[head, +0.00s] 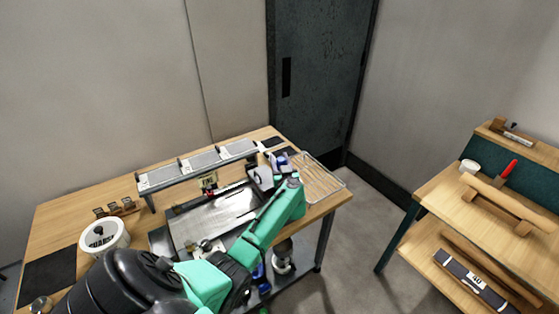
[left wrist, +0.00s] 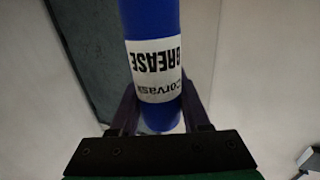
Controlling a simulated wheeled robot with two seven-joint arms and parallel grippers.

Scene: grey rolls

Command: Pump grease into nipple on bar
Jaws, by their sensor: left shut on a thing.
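A blue cylinder labelled GREASE (left wrist: 158,22) stands between the two dark fingers of my left gripper (left wrist: 160,112) in the left wrist view. My left gripper is shut on it; its upper end runs out of that picture. In the head view my left gripper (head: 281,160) is at the right end of the bench, beside the end of a long grey bar with flat panels (head: 200,162). The small gripper area is hard to make out there. I cannot make out a nipple on the bar. My right gripper is not in view.
The wooden bench (head: 62,222) carries a metal tray (head: 215,218), a white round container (head: 104,236), a black mat (head: 50,268) and a wire rack (head: 318,182). A wooden shelf unit (head: 450,200) stands at right, with open floor between.

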